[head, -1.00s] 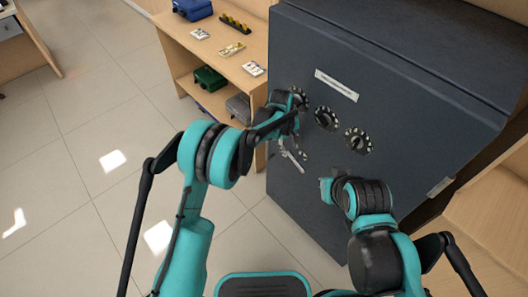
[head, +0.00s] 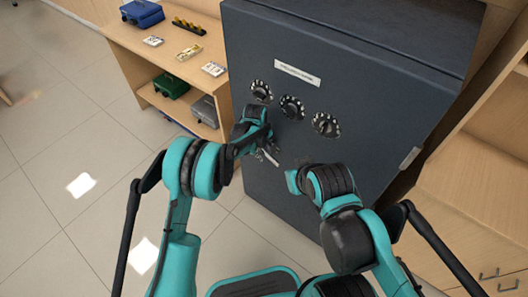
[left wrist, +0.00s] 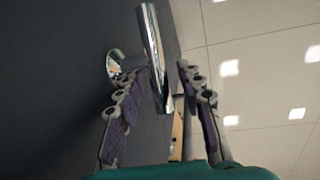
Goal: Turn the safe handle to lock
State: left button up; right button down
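The dark grey safe (head: 375,92) stands in the middle of the head view. Its shiny metal handle (head: 269,155) is on the door below the dials, partly hidden by my left gripper (head: 259,146). In the left wrist view the chrome handle bar (left wrist: 151,42) runs between and ahead of the two spread fingers, with its round mount on the door at left. My left gripper is open there, with a gap beside the bar at each finger. My right arm is bent in front of the safe; its fingers do not show.
Several dials, such as the middle one (head: 291,106), sit above the handle under a white label (head: 297,73). A wooden shelf unit (head: 150,65) with boxes stands left of the safe. Open tiled floor (head: 60,140) lies at left.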

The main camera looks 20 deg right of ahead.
pick_arm(q)
grip_shut()
jog(key=shift+w+a+f+g+h+b, duration=0.1)
jog(key=shift+f+g+h+b, duration=0.2)
jog(key=shift+g+h, duration=0.3)
jog(key=shift+w+a+f+g+h+b, duration=0.1)
jog(key=shift+f+g+h+b, duration=0.1)
jog(key=shift+g+h+b, duration=0.3)
jog(key=shift+s+g+h, duration=0.1)
jog(key=shift+g+h, duration=0.4)
jog(key=shift+g, duration=0.3)
jog(key=shift+d, duration=0.1)
grip_release()
jog(key=shift+n, duration=0.3)
